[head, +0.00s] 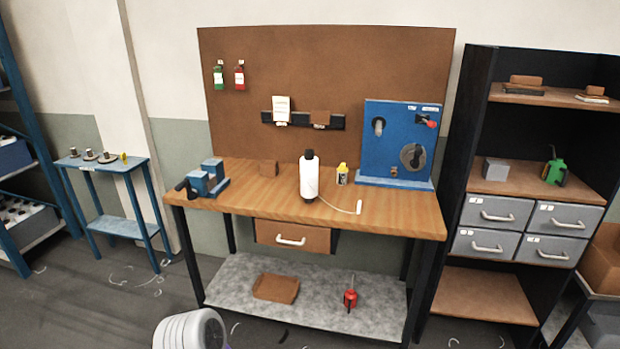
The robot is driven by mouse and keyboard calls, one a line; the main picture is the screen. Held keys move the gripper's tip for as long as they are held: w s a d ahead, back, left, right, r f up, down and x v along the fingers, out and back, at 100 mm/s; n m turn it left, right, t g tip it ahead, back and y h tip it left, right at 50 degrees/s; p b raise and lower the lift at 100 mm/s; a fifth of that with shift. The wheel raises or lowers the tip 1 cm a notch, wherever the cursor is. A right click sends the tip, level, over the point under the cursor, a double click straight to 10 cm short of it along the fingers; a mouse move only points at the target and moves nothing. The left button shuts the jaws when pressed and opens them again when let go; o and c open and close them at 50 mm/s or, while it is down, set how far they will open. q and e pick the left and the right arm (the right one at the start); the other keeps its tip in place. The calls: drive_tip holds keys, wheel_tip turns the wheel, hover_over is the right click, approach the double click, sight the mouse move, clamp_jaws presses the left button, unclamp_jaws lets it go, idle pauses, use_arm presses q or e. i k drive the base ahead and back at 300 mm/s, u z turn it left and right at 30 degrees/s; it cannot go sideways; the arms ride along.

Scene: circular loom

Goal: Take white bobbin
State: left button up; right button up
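A white bobbin (309,181) with dark ends stands upright on the wooden workbench (400,216), near the middle of its top. A pale thread runs from it to the right, to a small white piece (359,207) near the bench's front edge. Neither of my grippers shows in the head view. A white rounded part at the bottom edge looks like a link of my own arm.
A blue vise (207,179) sits at the bench's left end. A yellow-topped bottle (342,174) is right of the bobbin, and a blue panel (398,140) stands behind it. A shelf unit (530,175) is at the right. The bench front around the bobbin is mostly clear.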

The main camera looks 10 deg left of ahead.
sight(309, 163)
drive_tip(key=u, duration=0.7)
drive_tip(key=i, duration=1.25)
drive_tip(key=u, duration=0.05)
